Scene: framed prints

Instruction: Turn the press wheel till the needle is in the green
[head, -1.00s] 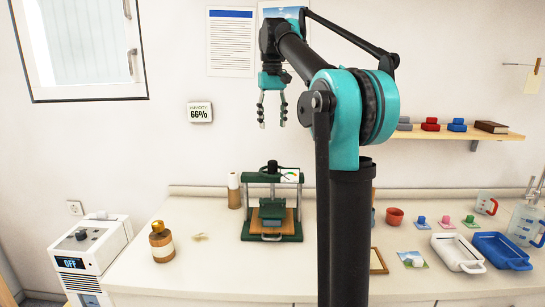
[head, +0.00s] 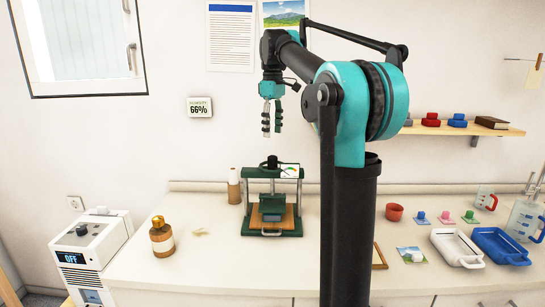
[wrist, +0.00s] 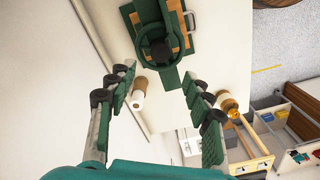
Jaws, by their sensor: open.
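The green press (head: 272,231) stands upright on the counter against the back wall. Its dark wheel (head: 272,161) is on top, and the wheel rim and hub show from above in the wrist view (wrist: 160,50). A small white gauge (head: 290,171) with a patch of green sits at the press's upper right; its needle is too small to read. My gripper (head: 272,132) hangs fingers down above the wheel, apart from it. In the wrist view its fingers (wrist: 158,82) are spread and empty, with the wheel beyond the fingertips.
A red pot (head: 394,212), a white tray (head: 455,249) and a blue tray (head: 500,248) are to the right. The counter just in front of the press is clear.

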